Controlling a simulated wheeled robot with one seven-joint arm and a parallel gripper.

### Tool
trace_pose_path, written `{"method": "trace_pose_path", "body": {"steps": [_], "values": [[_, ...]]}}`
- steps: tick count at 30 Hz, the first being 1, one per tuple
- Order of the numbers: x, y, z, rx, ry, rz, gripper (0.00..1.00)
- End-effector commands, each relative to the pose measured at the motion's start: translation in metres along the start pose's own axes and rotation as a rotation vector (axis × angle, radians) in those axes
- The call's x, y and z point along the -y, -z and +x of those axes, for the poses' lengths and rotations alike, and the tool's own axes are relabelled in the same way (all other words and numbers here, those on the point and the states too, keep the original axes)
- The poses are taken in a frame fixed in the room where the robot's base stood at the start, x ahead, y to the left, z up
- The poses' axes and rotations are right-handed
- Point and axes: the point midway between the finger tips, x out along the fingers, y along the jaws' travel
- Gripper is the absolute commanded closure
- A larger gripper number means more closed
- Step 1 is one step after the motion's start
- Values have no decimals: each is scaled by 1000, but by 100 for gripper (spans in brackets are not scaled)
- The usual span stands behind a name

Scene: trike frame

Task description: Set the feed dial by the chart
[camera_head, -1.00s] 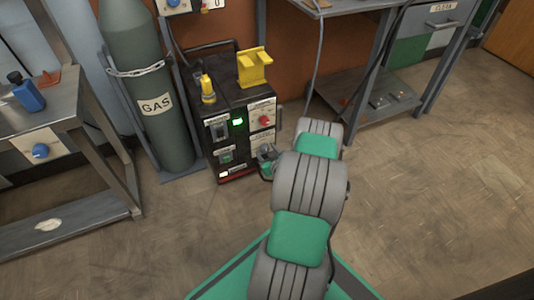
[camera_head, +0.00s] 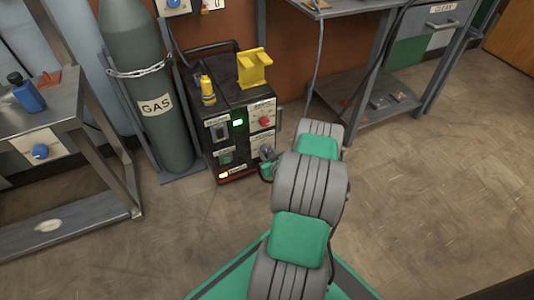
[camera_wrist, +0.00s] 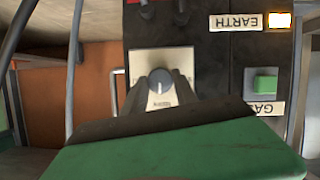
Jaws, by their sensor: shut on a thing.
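The grey feed dial (camera_wrist: 160,82) sits on a pale plate on the black machine's front, in the wrist view. It has a pale pointer mark. The small lettering on its plate is too blurred to read surely. My gripper (camera_wrist: 161,88) is shut on this dial, with one finger on each side. In the head view my gripper (camera_head: 267,156) is at the lower right of the machine's front (camera_head: 225,145) and covers the dial. I cannot make out a readable chart.
A red knob (camera_head: 265,120) and a lit green lamp (camera_head: 238,122) are on the machine. The wrist view shows a green GAS switch (camera_wrist: 265,83) and a lit EARTH lamp (camera_wrist: 279,20). A gas cylinder (camera_head: 155,130) stands left. The floor at right is clear.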

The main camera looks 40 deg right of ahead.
Motion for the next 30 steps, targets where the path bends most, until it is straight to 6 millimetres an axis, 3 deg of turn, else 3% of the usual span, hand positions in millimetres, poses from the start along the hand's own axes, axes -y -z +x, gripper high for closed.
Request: {"method": "trace_pose_path", "body": {"steps": [11, 30], "values": [[-1, -1, 0, 1, 71, 171, 100], [-5, -3, 1, 1, 300, 723, 100]]}}
